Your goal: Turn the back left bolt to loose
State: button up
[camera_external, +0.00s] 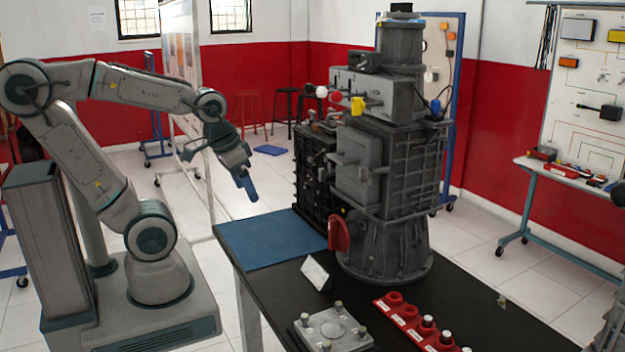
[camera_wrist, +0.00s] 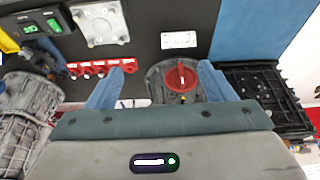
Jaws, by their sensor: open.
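The grey square metal plate (camera_external: 318,331) with upright bolts at its corners lies on the black table, at the bottom of the external view. Its far bolt (camera_external: 338,306) and left bolt (camera_external: 304,319) stand on it with pale heads. The plate also shows at the top left of the wrist view (camera_wrist: 97,40), where the bolts are too small to judge how they are turned. My gripper (camera_external: 247,184) is open and empty, in the air beyond the left end of the table, well away from the plate. Its blue fingers (camera_wrist: 160,86) are spread apart in the wrist view.
A red strip with knobs (camera_external: 405,315) lies right of the plate. A white card (camera_external: 315,273) stands behind it. A tall grey engine with a red handle (camera_external: 339,233) rises behind. A blue mat (camera_external: 262,240) covers the table's left end and is clear.

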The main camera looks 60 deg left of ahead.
jog(key=c, duration=0.7)
jog(key=shift+o, duration=0.2)
jog(key=m+g+b, duration=0.4)
jog(key=m+b, duration=1)
jog(key=m, duration=0.4)
send_over(338, 302)
notch_tip(338, 302, down, 17)
notch_tip(338, 302, down, 14)
jog(key=shift+d+r, duration=0.1)
jog(key=shift+c, duration=0.3)
grip_shut()
